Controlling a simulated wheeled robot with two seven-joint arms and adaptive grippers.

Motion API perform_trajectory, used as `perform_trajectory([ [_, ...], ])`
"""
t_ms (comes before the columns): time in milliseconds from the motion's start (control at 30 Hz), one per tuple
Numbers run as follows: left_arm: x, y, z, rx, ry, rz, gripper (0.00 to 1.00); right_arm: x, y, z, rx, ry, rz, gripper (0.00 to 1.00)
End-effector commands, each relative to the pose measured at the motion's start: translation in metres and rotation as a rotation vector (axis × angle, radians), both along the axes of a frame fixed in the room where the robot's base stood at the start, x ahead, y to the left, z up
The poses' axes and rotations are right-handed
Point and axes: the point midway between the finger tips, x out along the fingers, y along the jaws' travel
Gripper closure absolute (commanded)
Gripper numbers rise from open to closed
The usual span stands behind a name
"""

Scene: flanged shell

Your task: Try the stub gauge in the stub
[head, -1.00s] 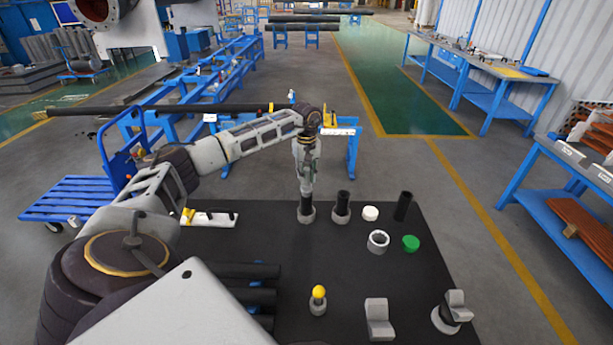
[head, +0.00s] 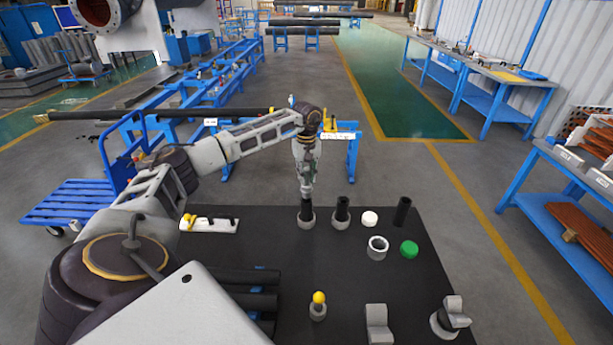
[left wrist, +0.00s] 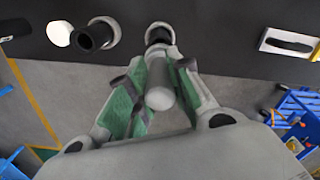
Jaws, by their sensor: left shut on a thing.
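My left gripper (head: 306,190) points down at the back of the black bench top. It is shut on a light grey cylinder, the stub gauge (left wrist: 160,95), which sits between its green pads in the left wrist view. Right below it is a black stub (head: 306,212) standing upright in a grey flanged collar; it also shows in the left wrist view (left wrist: 158,34). The gauge lines up roughly with the stub's mouth. The fingers hide its lower end in the head view, so I cannot tell how far in it is. My right gripper is not in view.
A second black tube in a grey collar (head: 342,209) stands close on the right. Beyond it are a white disc (head: 370,219), a bare black tube (head: 403,211), a grey ring (head: 377,247) and a green cap (head: 409,249). A yellow-topped piece (head: 318,298) stands nearer.

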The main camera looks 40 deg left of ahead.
Motion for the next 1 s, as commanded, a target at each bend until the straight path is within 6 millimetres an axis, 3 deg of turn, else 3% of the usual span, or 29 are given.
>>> perform_trajectory([
  [1000, 0.0, 0.0, 0.031, 0.0, -0.002, 0.0, 1.0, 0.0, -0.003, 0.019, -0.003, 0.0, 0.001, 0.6],
])
